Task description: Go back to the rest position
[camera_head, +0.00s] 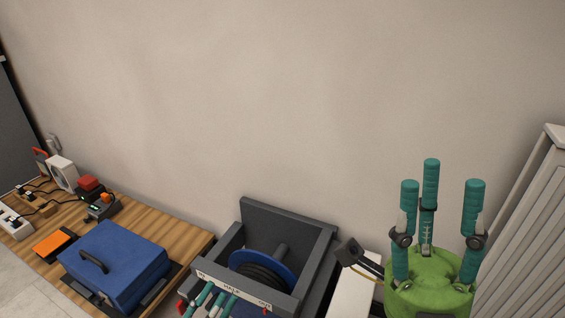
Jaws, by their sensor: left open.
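My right gripper (438,180) stands large at the lower right. It has a green body and teal fingers that point up, apart from one another, with nothing between them. My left gripper (216,295) shows only by its teal fingers at the bottom edge, in front of a grey box's labelled front. Its fingers are open. Its body is cut off below, and I cannot tell whether it touches the box.
The grey box (290,220) holds a blue reel (262,270) wound with dark cable. A wooden table (190,234) at the left carries a blue case (125,258), an orange pad (50,243) and several small devices. A pale ribbed panel (530,230) stands right. The wall area above is clear.

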